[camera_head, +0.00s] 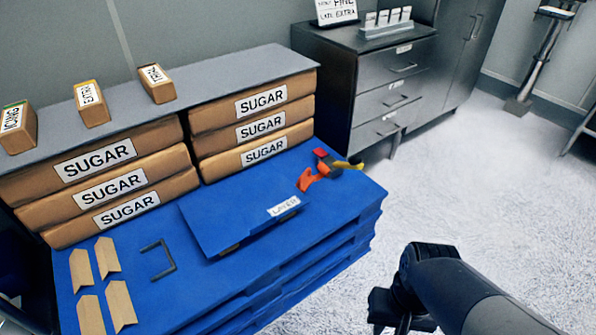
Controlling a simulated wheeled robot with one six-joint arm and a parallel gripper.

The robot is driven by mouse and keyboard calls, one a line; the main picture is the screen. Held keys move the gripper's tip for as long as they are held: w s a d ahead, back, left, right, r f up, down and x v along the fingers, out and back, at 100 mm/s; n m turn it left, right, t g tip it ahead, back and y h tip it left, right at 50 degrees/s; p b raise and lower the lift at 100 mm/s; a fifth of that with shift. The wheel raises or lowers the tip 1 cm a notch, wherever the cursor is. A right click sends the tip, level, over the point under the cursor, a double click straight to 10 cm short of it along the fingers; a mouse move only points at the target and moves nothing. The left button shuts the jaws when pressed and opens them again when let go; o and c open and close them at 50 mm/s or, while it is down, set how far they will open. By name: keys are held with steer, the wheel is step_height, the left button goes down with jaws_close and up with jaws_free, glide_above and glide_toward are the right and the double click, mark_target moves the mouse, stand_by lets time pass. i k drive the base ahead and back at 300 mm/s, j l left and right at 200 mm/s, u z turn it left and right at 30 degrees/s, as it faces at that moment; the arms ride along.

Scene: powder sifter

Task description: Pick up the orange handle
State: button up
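The orange handle (308,180) lies on the right part of the blue work surface (345,205), near its back edge. It touches or overlaps a small group of red, dark and yellow parts, and I cannot tell whether they are joined. My gripper (400,322) is low in the picture, right of the blue surface and apart from the handle. It is dark, seen partly from behind my arm and cut by the bottom edge. Its fingers do not show clearly.
A raised blue panel (240,212) lies left of the handle. Stacked sugar packs (255,102) stand behind it. Tan pieces (90,312) and a dark bracket (158,262) lie at the left. A dark drawer cabinet (375,85) stands behind; the pale floor at right is open.

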mark_target(304, 181)
steer(key=i+l+u, duration=0.4)
steer(key=i+l, duration=0.2)
steer(key=i+l+u, duration=0.45)
steer(key=i+l, duration=0.3)
